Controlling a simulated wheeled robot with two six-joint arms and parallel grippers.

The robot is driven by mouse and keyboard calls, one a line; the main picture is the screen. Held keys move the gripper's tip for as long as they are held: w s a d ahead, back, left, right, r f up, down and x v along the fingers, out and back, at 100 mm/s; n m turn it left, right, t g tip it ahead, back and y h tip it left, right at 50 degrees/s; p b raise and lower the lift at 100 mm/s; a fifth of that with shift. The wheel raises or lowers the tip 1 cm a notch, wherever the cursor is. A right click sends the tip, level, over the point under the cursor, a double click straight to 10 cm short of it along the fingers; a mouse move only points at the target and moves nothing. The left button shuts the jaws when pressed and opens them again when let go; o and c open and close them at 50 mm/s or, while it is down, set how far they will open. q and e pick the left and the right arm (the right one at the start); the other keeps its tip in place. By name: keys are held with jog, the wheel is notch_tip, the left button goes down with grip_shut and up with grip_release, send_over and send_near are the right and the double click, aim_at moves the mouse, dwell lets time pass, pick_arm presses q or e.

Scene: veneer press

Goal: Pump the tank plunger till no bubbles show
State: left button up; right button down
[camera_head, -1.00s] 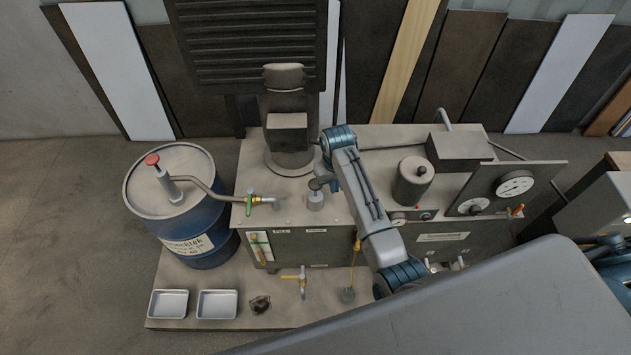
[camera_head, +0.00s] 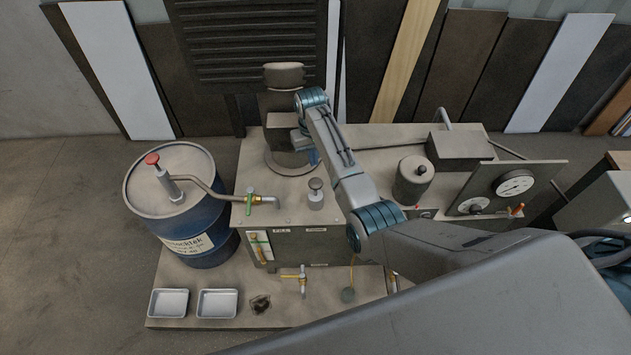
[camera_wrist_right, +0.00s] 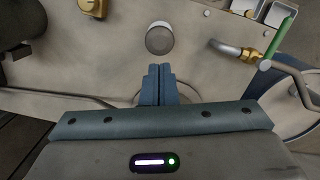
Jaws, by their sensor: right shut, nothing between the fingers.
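The tank plunger (camera_head: 316,185) is a small dark round knob on a short pale collar, standing upright on the tank's top plate (camera_head: 345,205). In the right wrist view its round grey top (camera_wrist_right: 159,39) sits just beyond my fingertips. My right gripper (camera_head: 313,158) is above and behind the plunger, apart from it. In the wrist view its blue fingers (camera_wrist_right: 159,70) are together and empty. A sight glass (camera_head: 260,247) shows on the tank's front; bubbles are too small to tell. My left gripper is not in view.
A dark column (camera_head: 284,85) stands behind. A grey canister (camera_head: 412,180) and gauge panel (camera_head: 505,187) are to the right.

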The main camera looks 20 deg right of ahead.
aim_at(315, 181)
jog(key=shift+s+f, duration=0.1)
jog(key=shift+f, duration=0.5)
jog(key=f+b, duration=0.1)
jog(key=f, duration=0.1)
jog(key=f+b, duration=0.2)
jog(key=shift+s+f, duration=0.2)
jog(key=shift+f, duration=0.2)
jog(key=shift+f+b, duration=0.4)
jog(key=shift+s, duration=0.1)
